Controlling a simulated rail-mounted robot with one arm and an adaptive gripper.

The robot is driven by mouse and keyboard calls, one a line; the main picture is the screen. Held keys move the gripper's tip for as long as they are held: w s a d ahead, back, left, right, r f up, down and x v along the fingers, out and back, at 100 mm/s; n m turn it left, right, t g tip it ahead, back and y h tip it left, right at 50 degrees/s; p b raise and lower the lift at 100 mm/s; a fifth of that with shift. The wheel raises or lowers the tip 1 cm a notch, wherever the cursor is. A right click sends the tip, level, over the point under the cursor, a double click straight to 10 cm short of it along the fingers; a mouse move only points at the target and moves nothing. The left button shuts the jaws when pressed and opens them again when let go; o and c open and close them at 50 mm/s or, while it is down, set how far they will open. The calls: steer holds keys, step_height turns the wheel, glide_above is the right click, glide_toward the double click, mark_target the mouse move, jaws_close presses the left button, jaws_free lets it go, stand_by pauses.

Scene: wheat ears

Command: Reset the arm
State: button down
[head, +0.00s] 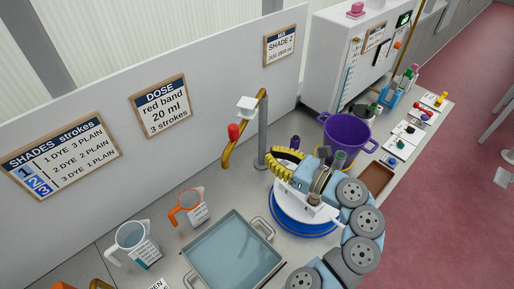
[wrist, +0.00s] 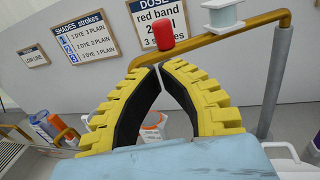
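My arm reaches in from the lower right in the head view and ends in my gripper (head: 284,162) above the counter, in front of a grey post with a brass pipe. In the wrist view my gripper (wrist: 157,68) shows two yellow ribbed fingers with black inner pads. They arch inward and their tips come together. Nothing is held between them. The brass pipe (wrist: 225,37) and a red knob (wrist: 166,38) appear just above and beyond the fingertips.
A grey-blue tray (head: 232,252), an orange-rimmed jug (head: 187,205) and a clear jug (head: 133,240) stand left of my arm. A purple bucket (head: 346,138) stands behind it. A blue-rimmed round basin lies under my gripper. Signs hang on the wall panel (head: 215,85).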

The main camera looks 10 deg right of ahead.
steer(key=shift+v, duration=1.8)
